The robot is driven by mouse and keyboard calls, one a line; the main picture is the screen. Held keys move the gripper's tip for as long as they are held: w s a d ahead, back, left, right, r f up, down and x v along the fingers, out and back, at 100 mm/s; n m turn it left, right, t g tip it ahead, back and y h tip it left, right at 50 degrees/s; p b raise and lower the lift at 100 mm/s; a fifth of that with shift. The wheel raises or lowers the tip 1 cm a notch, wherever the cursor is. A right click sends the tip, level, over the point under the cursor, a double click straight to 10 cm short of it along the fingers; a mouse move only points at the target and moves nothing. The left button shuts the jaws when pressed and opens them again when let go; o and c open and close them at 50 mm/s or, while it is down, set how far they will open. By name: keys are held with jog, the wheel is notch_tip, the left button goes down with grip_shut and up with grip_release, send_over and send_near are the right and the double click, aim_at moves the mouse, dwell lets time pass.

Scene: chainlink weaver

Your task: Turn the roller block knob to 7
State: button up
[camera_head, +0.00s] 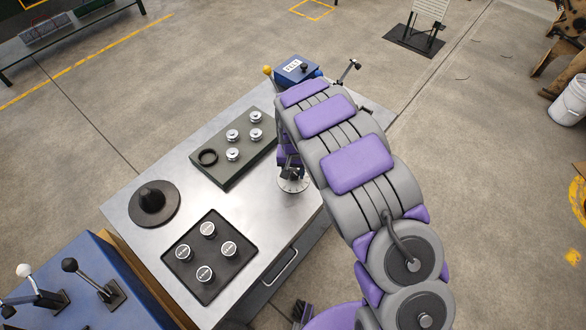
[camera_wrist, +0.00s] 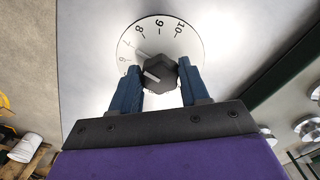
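The roller block knob (camera_wrist: 160,72) is a dark faceted knob on a round white dial (camera_wrist: 185,35) in the wrist view. The dial's numbers from about 6 to 10 are readable; lower ones are partly hidden. A white line on the knob points left, around 5 to 6, below the 7. A second thin mark lies near the 7. My gripper (camera_wrist: 160,80) has one blue finger on each side of the knob, and both appear to touch it. In the head view the dial (camera_head: 293,185) is at the bench's right edge, under my gripper (camera_head: 290,172), which mostly hides the knob.
A blue box (camera_head: 295,70) stands at the far corner. Levers (camera_head: 85,277) stand at lower left.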

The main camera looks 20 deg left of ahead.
aim_at(293, 171)
jog(key=shift+o, duration=1.4)
jog(key=shift+r, duration=0.1)
jog(key=shift+o, duration=0.4)
notch_tip(293, 171, up, 17)
jog(key=p, duration=0.1)
jog(key=shift+w, duration=0.15)
jog(key=shift+a, duration=0.1)
jog(key=shift+r, duration=0.1)
